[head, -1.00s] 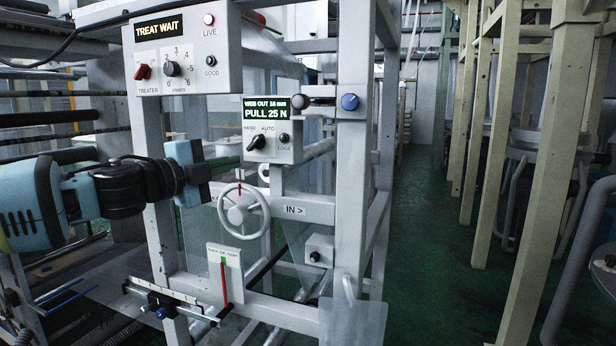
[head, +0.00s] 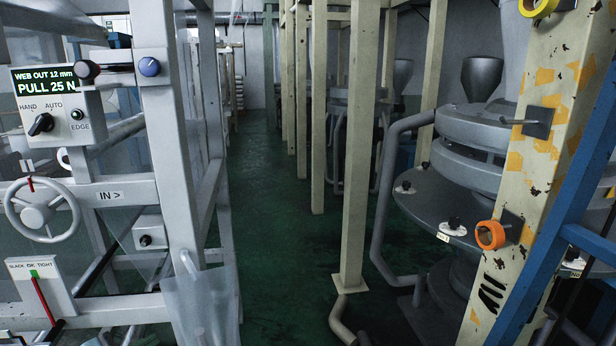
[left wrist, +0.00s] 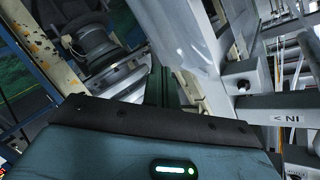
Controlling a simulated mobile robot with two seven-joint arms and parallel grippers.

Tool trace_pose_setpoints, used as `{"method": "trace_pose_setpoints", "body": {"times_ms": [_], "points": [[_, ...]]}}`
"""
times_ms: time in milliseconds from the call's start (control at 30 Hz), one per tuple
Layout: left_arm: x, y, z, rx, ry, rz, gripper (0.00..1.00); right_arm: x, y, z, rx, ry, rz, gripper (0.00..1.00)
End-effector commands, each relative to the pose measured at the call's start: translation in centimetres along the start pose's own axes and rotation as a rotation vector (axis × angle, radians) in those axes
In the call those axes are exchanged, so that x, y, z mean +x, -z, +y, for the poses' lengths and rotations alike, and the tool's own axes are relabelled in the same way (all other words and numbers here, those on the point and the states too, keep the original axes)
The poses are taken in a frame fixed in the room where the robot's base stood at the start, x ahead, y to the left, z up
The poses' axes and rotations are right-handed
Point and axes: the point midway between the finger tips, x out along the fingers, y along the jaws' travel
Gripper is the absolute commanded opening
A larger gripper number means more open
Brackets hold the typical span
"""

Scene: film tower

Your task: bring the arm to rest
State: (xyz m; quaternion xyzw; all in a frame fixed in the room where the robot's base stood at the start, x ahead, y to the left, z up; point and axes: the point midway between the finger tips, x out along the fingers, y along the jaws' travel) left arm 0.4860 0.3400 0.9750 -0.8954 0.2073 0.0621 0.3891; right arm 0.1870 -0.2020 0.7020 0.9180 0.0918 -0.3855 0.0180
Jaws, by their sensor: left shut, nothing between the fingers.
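My left gripper (left wrist: 160,118) shows only in the left wrist view, as a dark bar along a teal body with a lit green strip. It is shut with nothing in it. It is clear of the machine parts seen beyond it. In the head view neither arm shows. My right gripper is in no view.
A grey machine frame (head: 168,130) with a handwheel (head: 35,213) and a control box (head: 55,118) stands at left. A cream post (head: 357,150), a round grey machine (head: 470,190) and a blue beam (head: 575,200) stand at right. Green floor (head: 262,200) is clear between them.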

Motion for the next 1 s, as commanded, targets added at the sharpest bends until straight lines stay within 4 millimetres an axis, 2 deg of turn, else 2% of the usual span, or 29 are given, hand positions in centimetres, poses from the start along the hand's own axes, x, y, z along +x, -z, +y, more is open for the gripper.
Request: {"method": "trace_pose_setpoints", "body": {"times_ms": [33,267,400,600,700,800,1000], "points": [[-0.1,-1.1,3.4,-0.071,-0.021,-0.016,0.00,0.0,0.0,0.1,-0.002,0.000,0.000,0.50],[-2.2,-4.5,15.8,-0.338,-0.071,-0.118,0.00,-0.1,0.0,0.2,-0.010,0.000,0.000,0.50],[-5.0,-6.0,23.1,-0.500,-0.087,-0.213,0.00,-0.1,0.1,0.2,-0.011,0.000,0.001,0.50],[-10.1,-7.2,32.3,-0.709,-0.092,-0.375,0.00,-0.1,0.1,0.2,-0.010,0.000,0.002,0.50],[-12.4,-7.3,35.6,-0.785,-0.090,-0.448,0.00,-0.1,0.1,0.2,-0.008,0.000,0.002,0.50],[-14.1,-7.3,37.8,-0.834,-0.086,-0.500,0.00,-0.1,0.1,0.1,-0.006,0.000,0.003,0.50],[-15.3,-7.3,39.2,-0.865,-0.084,-0.535,0.00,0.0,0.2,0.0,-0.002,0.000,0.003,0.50]]}}
